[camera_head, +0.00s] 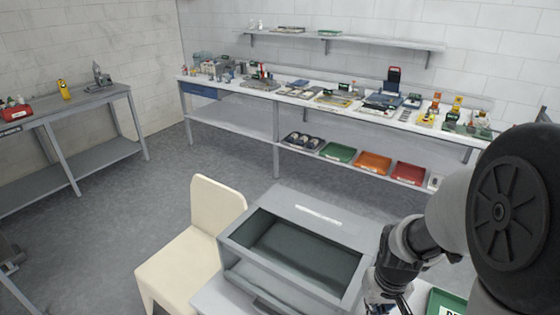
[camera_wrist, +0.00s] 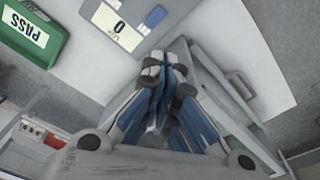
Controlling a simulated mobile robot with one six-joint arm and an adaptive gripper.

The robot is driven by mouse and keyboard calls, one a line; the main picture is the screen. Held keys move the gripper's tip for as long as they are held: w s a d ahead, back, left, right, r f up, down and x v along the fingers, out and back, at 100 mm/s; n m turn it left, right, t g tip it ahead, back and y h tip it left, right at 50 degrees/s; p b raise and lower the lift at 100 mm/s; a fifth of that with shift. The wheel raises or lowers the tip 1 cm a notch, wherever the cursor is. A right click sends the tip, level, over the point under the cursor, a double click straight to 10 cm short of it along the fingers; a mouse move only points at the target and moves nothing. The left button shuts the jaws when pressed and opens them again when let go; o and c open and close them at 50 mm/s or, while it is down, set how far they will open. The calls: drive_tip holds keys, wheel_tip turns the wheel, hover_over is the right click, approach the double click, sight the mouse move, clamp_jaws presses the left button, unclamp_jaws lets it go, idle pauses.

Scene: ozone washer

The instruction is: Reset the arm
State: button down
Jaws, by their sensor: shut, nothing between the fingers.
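My gripper (camera_wrist: 163,75) is shut in the wrist view, its blue and grey fingers pressed together with nothing between them. It points down over a white tabletop (camera_wrist: 207,35). In the head view my arm comes in from the right and the gripper (camera_head: 385,300) is partly cut off at the bottom edge. The grey ozone washer (camera_head: 318,210) stands left of the arm, with its dark chamber visible from above. A grey part with a handle (camera_wrist: 240,85) shows right of the fingers in the wrist view; I cannot tell whether it is part of the washer.
A cream chair (camera_head: 190,245) stands left of the washer. A long bench (camera_head: 275,97) with tools lines the back wall, and another table (camera_head: 85,105) is at left. Open floor lies between.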

drive_tip(key=s+a+r+t, duration=0.1)
drive_tip(key=s+a+r, duration=0.3)
drive_tip(key=s+r, duration=0.3)
drive_tip(key=s+a+r+t, duration=0.2)
drive_tip(key=s+a+r, duration=0.2)
drive_tip(key=s+r, duration=0.3)
wheel_tip(320, 180, up, 4)
drive_tip(key=shift+r+n+b, duration=0.15)
drive_tip(key=shift+n+b, duration=0.15)
drive_tip(key=w+d+f+n+g+p, duration=0.1)
drive_tip(key=w+d+f+n, duration=0.15)
drive_tip(key=w+f, duration=0.2)
drive_tip(key=w+d+f+n+g, duration=0.1)
drive_tip(key=w+d+f+n, duration=0.15)
drive_tip(key=w, duration=0.35)
drive_tip(key=w+d+f+n+g, duration=0.1)
drive_tip(key=w+d+f+n, duration=0.1)
drive_tip(key=f, duration=0.5)
drive_tip(key=w+d+f+n+g+p, duration=0.1)
drive_tip(key=w+d+f+n, duration=0.1)
drive_tip(key=f+n, duration=0.2)
wheel_tip(320, 180, down, 3)
drive_tip(key=shift+d+f, duration=0.1)
drive_tip(key=shift+d, duration=0.15)
drive_tip(key=shift+s, duration=0.1)
